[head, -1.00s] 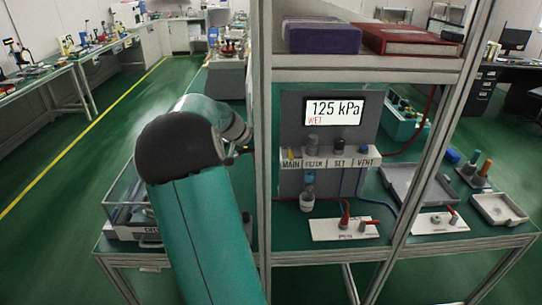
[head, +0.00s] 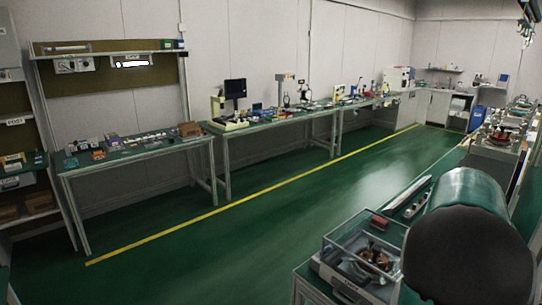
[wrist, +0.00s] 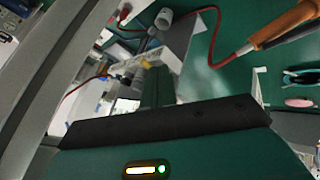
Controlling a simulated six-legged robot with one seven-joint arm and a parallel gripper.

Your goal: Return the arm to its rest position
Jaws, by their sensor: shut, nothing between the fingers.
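My arm (head: 470,235) shows in the head view at the lower right, a teal link with a big dark rounded cap towards the camera. It stands beside the clear-lidded instrument case. My gripper is hidden behind the arm in the head view. In the wrist view my gripper (wrist: 157,88) shows as a teal housing with a black bar along the bottom, and a lit indicator on it. Its fingers are hard to make out against the clutter; they are shut with nothing held. An orange-handled tool (wrist: 285,25) with a red lead lies in the upper right of that view, apart from the gripper.
The clear-lidded case (head: 360,262) stands on a bench at the lower centre, close to my arm. Grey frame posts (wrist: 75,60) run along the left of the wrist view. Long benches (head: 270,122) line the far wall. The green floor (head: 270,225) between is open.

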